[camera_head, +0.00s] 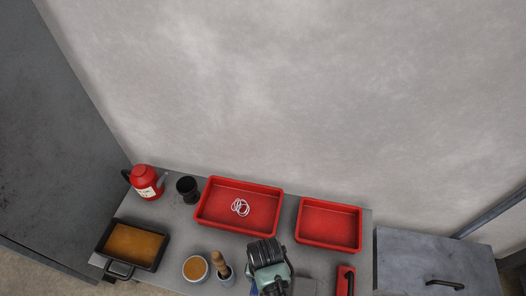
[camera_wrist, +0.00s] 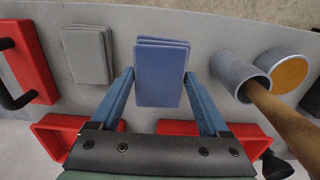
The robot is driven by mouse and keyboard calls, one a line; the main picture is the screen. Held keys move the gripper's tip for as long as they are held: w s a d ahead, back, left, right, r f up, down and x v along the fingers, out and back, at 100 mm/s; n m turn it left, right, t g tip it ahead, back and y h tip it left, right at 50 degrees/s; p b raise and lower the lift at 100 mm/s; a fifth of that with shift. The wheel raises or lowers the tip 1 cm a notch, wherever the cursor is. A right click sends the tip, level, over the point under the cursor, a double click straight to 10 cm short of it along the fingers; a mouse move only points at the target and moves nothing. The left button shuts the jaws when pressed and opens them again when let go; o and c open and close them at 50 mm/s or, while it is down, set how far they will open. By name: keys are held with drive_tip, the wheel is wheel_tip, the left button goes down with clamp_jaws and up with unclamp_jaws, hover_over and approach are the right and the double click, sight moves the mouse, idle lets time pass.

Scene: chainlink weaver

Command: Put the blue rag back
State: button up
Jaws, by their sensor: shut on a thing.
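The blue rag (camera_wrist: 160,78) is a folded, layered pad in the middle of the wrist view. My gripper (camera_wrist: 159,73) is shut on it, with one blue-grey finger along each side. In the head view my gripper (camera_head: 272,285) is over the front of the table, and the rag is mostly hidden beneath it. I cannot tell whether the rag touches the table. A folded grey rag (camera_wrist: 87,55) lies beside it on the table; part of it shows in the head view (camera_head: 305,287).
A cup with a wooden-handled tool (camera_head: 225,277) and an orange-filled bowl (camera_head: 195,268) stand close left. Two red trays (camera_head: 210,222) (camera_head: 330,244) are behind, the left one holding white rings (camera_head: 240,207). A red block with black handle (camera_head: 345,281) is right.

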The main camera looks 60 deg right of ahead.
wheel_tip(320, 180, down, 4)
drive_tip(key=shift+f+b, duration=0.15)
drive_tip(key=shift+b, duration=0.95)
drive_tip(key=o, duration=1.2)
drive_tip(key=shift+c, duration=0.2)
wheel_tip(320, 180, up, 12)
drive_tip(key=p, duration=0.6)
